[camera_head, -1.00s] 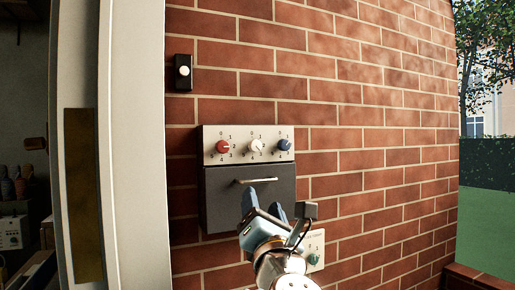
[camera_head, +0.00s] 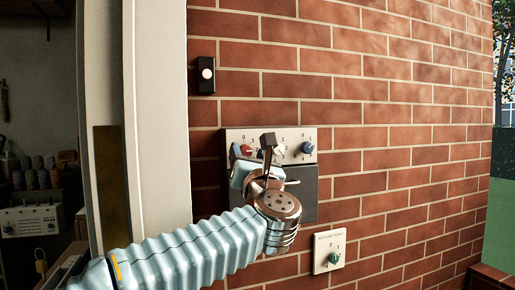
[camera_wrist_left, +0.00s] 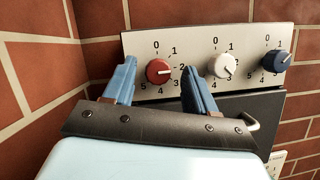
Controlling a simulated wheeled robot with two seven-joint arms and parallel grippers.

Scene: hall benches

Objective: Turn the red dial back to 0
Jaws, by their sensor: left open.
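The red dial (camera_wrist_left: 158,71) is the leftmost of three dials on a pale panel (camera_wrist_left: 205,45), with 0 above it. Its white mark points right, towards the 2. It also shows, partly covered, in the head view (camera_head: 246,150). My left gripper (camera_wrist_left: 157,76) is open. In the left wrist view, its two blue fingers appear on either side of the red dial; I cannot tell whether they touch it. In the head view my left gripper (camera_head: 252,158) is in front of the panel's left part. My right gripper is not in view.
A white dial (camera_wrist_left: 223,65) and a blue dial (camera_wrist_left: 275,61) sit right of the red one. Below is a dark door with a bar handle (camera_head: 292,182). A plate with a green knob (camera_head: 333,257) is lower right. A pale post (camera_head: 160,120) stands left.

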